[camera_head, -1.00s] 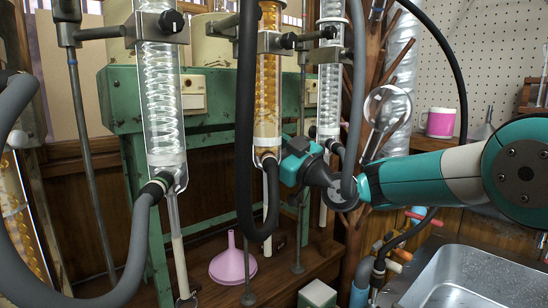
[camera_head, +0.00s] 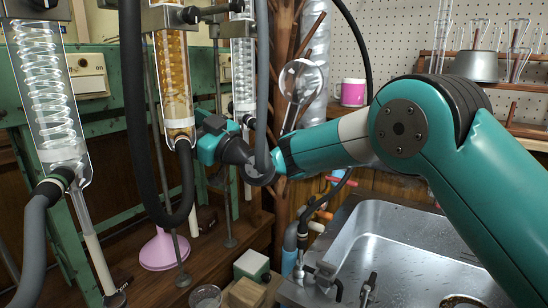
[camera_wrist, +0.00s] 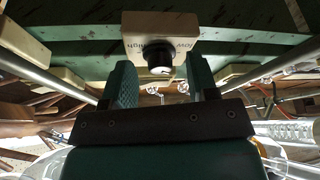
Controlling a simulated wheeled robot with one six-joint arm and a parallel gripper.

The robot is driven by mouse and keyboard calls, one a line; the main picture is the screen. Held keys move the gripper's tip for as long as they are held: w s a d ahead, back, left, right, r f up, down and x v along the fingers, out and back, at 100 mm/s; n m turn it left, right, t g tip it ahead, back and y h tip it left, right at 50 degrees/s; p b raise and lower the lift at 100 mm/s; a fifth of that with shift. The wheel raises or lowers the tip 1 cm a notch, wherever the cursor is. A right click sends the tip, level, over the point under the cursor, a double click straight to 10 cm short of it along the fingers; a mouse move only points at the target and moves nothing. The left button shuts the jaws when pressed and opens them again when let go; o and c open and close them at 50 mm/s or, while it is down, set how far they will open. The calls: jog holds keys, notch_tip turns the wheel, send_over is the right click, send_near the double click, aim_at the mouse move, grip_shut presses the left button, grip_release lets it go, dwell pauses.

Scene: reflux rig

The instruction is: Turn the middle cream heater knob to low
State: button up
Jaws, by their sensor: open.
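A cream heater box (camera_wrist: 160,32) with printed low and high marks is in the upper middle of the wrist view. Its black knob (camera_wrist: 160,59) has a white mark on its face. My gripper (camera_wrist: 161,80) is open, with one green finger on each side of the knob in the picture. I cannot tell whether either finger touches it. In the head view my gripper (camera_head: 209,143) is behind the middle amber-filled condenser (camera_head: 175,85), which partly hides it. The heater and knob in front of it are hidden there.
Another cream heater (camera_head: 88,75) sits on the green frame (camera_head: 105,125) at the left. Black and grey hoses (camera_head: 134,120) hang close to my arm. A metal sink (camera_head: 385,235) is at the lower right.

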jog(key=m+t+p, duration=0.1)
jog(key=p, duration=0.2)
jog(key=m+h+p, duration=0.1)
jog(key=m+p, duration=0.1)
jog(key=p, duration=0.2)
jog(key=m+t+p, duration=0.1)
jog(key=m+p, duration=0.1)
jog(key=p, duration=0.1)
jog(key=shift+s+a+r+t+h, duration=0.1)
jog(key=shift+s+r+t+h, duration=0.05)
jog(key=shift+r+t+h, duration=0.15)
jog(key=shift+m+p, duration=0.3)
jog(key=shift+p, duration=0.45)
jog(key=f+b+v, duration=0.1)
jog(key=b+v, duration=1.7)
jog(key=b, duration=0.4)
jog(key=s+a+r+n+g+h+p, duration=0.1)
jog(key=s+r+n+g+p, duration=0.2)
jog(key=s+r+g+p, duration=0.5)
jog(key=s+d+f+m+g+h+p, duration=0.1)
jog(key=s+d+m+h+p, duration=0.1)
jog(key=s+d+h+p, duration=0.3)
jog(key=shift+s+d+f+g+h+p, duration=0.15)
jog(key=shift+s+d+g+h+p, duration=0.25)
jog(key=shift+s+h+p, duration=0.55)
jog(key=shift+s+y+p, duration=0.1)
jog(key=shift+y+p, duration=0.15)
jog(key=shift+p, duration=0.1)
